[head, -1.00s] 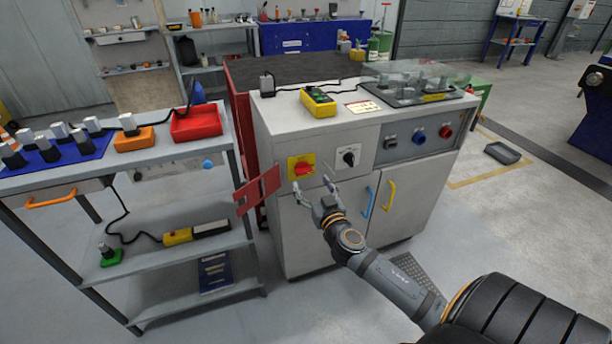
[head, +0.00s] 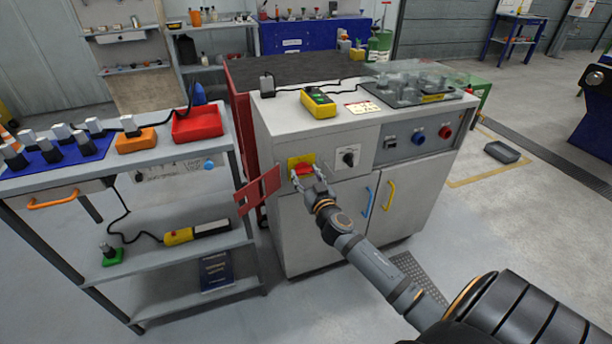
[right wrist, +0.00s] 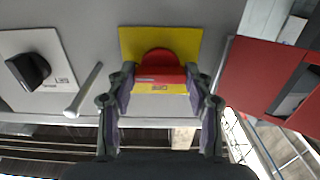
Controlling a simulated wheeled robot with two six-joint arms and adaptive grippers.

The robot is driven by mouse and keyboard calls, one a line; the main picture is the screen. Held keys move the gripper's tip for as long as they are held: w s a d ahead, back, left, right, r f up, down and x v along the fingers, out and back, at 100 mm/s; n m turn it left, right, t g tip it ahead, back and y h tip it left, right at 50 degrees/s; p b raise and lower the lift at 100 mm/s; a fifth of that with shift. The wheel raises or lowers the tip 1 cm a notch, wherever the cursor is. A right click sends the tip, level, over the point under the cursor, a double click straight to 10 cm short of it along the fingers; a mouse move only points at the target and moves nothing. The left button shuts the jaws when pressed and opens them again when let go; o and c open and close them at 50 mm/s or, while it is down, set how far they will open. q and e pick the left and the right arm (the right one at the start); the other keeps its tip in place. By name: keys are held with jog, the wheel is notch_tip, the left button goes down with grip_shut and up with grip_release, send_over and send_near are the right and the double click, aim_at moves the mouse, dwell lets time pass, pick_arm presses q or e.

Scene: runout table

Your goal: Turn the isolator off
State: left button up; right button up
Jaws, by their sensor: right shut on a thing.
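The isolator is a red rotary handle (right wrist: 160,66) on a yellow plate (right wrist: 131,38), set in the left part of the grey cabinet's front. In the head view the red handle (head: 303,169) shows between my fingers and the yellow plate (head: 294,161) behind it. My right gripper (right wrist: 160,78) is shut on the red handle, one finger at each side, and it also shows in the head view (head: 305,177). In the wrist view the handle's bar lies across the picture, with lettering that seems to read OFF below it. My left gripper is out of view.
A black selector knob (head: 348,157) sits right of the isolator. A red hinged plate (head: 258,192) sticks out at the cabinet's left edge. A blue handle (head: 368,203) and a yellow handle (head: 390,195) are on the doors. A shelf trolley (head: 190,258) stands left.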

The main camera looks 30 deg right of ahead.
jog(key=shift+n, duration=0.3)
jog(key=shift+c, duration=0.3)
jog(key=shift+n, duration=0.9)
jog(key=n, duration=0.3)
jog(key=shift+n, duration=0.3)
jog(key=n, duration=0.3)
jog(key=shift+n+p, duration=0.3)
jog(key=n, duration=0.2)
jog(key=shift+n, duration=0.4)
jog(key=n+p, duration=0.1)
jog(key=n, duration=0.3)
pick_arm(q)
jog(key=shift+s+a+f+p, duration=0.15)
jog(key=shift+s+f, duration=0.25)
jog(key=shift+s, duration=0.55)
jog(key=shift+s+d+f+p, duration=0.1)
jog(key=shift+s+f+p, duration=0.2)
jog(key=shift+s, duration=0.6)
pick_arm(e)
jog(key=shift+n, duration=0.8)
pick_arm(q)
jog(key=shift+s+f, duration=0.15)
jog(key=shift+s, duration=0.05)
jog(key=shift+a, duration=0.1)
